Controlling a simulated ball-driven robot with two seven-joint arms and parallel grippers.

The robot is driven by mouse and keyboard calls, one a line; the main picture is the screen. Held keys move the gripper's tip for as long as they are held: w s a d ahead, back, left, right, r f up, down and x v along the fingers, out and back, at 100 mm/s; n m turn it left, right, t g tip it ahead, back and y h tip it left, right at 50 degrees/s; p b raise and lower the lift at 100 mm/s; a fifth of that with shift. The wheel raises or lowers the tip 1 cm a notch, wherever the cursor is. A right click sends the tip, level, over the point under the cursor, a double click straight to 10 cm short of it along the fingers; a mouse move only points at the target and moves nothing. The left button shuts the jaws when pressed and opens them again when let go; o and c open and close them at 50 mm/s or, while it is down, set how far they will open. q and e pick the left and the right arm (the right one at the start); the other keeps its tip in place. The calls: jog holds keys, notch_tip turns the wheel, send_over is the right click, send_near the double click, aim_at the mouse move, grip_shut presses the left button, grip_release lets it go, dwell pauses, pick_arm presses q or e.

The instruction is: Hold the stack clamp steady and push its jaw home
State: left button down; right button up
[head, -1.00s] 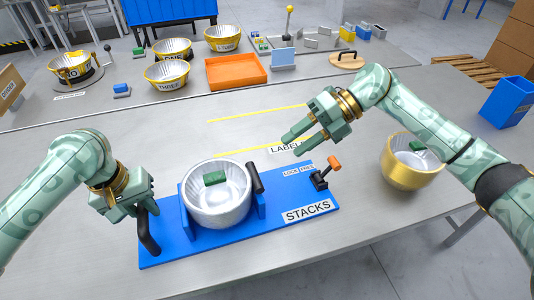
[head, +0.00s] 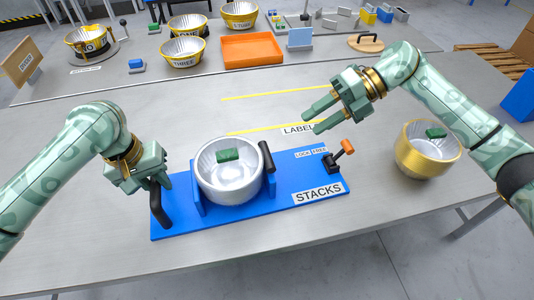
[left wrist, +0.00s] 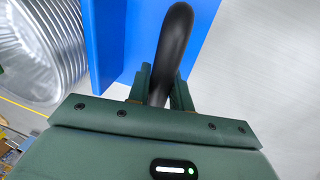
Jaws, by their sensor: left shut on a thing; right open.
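The blue stack clamp (head: 230,225) lies on the grey table with a STACKS label on its right part. A silver ribbed cup (head: 229,185) with a green block (head: 228,155) inside sits between its blue uprights. A black bar handle (head: 266,156) stands at the cup's right. An orange-tipped lever (head: 342,155) stands by the LOCK and FREE label. My left gripper (head: 151,180) is shut on the black curved handle (head: 160,208) at the clamp's left end; the left wrist view shows this handle (left wrist: 173,45) between the fingers. My right gripper (head: 318,118) is open and empty, above the table behind the clamp.
A gold cup (head: 427,152) with a green block stands at the right. Yellow lines and a LABEL sign (head: 298,130) mark the table behind the clamp. An orange tray (head: 252,49) and several labelled bowls stand at the back.

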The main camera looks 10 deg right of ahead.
pick_arm(q)
jog(key=shift+a+f, duration=0.1)
jog(key=shift+a, duration=0.05)
jog(key=c, duration=1.2)
grip_release()
jog(key=shift+w, duration=0.1)
jog(key=shift+o, duration=0.2)
notch_tip(320, 180, up, 12)
jog(key=a, duration=0.2)
jog(key=shift+a, duration=0.15)
